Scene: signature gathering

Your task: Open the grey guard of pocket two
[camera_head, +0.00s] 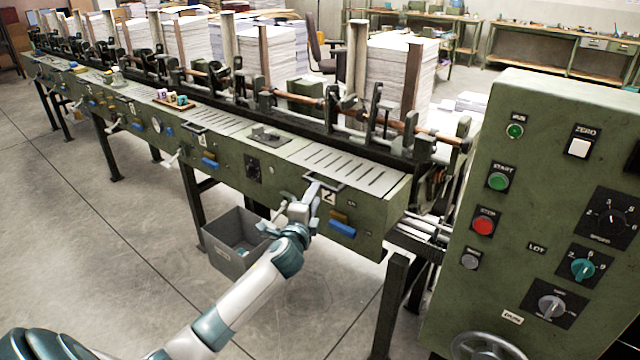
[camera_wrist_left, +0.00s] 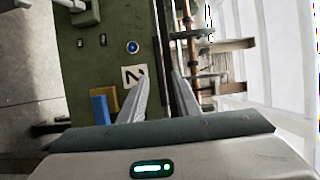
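Pocket two has a white number plate "2" (camera_head: 328,197) on its green front. It also shows in the left wrist view (camera_wrist_left: 134,75). A grey slotted plate (camera_head: 345,168), which looks like its guard, lies flat and closed on top. A dark handle-like frame sits at its front edge, partly behind my gripper. My left gripper (camera_head: 313,188) is at this front edge, beside the number plate. In the left wrist view its fingers (camera_wrist_left: 160,78) stand apart with a gap between them. I cannot tell whether they touch the handle. My right gripper is not in view.
A blue handle (camera_head: 342,229) and an amber one are right of the number plate. A grey bin (camera_head: 235,243) stands below. A green control panel (camera_head: 540,210) fills the right. Rods and tall paper stacks (camera_head: 390,85) stand behind the plate. The floor in front is clear.

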